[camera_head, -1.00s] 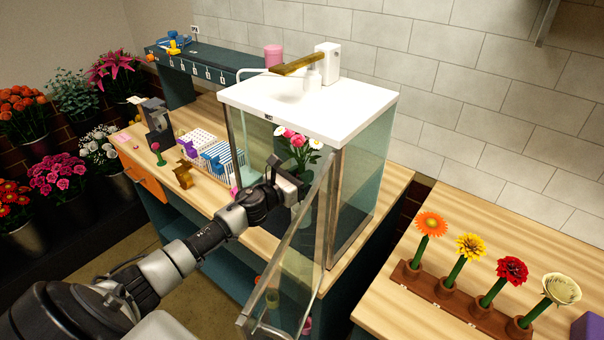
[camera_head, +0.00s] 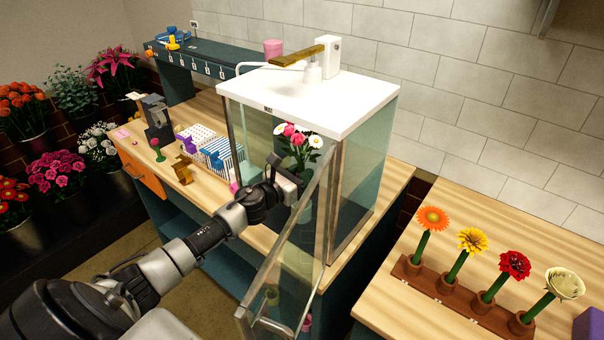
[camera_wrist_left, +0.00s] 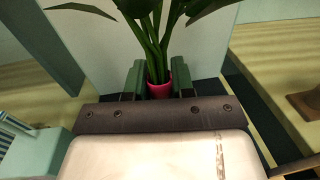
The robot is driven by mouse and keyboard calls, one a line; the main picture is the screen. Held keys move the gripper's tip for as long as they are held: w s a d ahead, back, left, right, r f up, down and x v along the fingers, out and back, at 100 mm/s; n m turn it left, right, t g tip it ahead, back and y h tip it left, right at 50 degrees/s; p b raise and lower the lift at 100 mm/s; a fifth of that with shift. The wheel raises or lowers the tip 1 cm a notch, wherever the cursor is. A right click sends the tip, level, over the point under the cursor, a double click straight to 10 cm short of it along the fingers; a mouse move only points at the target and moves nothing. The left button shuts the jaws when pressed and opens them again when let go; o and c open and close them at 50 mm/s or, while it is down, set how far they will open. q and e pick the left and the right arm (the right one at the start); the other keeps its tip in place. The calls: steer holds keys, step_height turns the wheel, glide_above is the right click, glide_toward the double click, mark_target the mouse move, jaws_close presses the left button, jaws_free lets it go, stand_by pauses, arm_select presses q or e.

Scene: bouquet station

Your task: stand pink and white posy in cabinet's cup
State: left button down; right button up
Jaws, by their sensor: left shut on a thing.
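The pink and white posy (camera_head: 298,142) stands upright inside the glass cabinet (camera_head: 362,185), near its open front. My left gripper (camera_head: 292,180) reaches through the front opening and is at the posy's stems. In the left wrist view the green stems (camera_wrist_left: 152,50) run down between the two green fingers (camera_wrist_left: 158,82), which are shut on them. A pink-red cup (camera_wrist_left: 159,90) shows just beyond the fingers, at the lower end of the stems. Whether the stems rest on the cup's bottom is hidden. The glass door (camera_head: 290,250) stands open, to the right of my left arm. My right gripper is not in view.
A wooden rack (camera_head: 470,300) with several single flowers stands on the right table. A white rack and a blue-striped box (camera_head: 222,156) lie left of the cabinet.

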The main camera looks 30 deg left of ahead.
arm_select(q)
steer(key=shift+f+b, duration=0.25)
steer(key=shift+b, duration=0.2)
stand_by(0.8)
steer(key=shift+f+b, duration=2.2)
steer(key=shift+b, duration=0.15)
stand_by(1.1)
steer(key=shift+f+b, duration=0.3)
steer(key=shift+b, duration=0.05)
steer(key=shift+f, duration=0.1)
steer(key=shift+c, duration=1.6)
jaws_free()
steer(key=shift+s, duration=0.15)
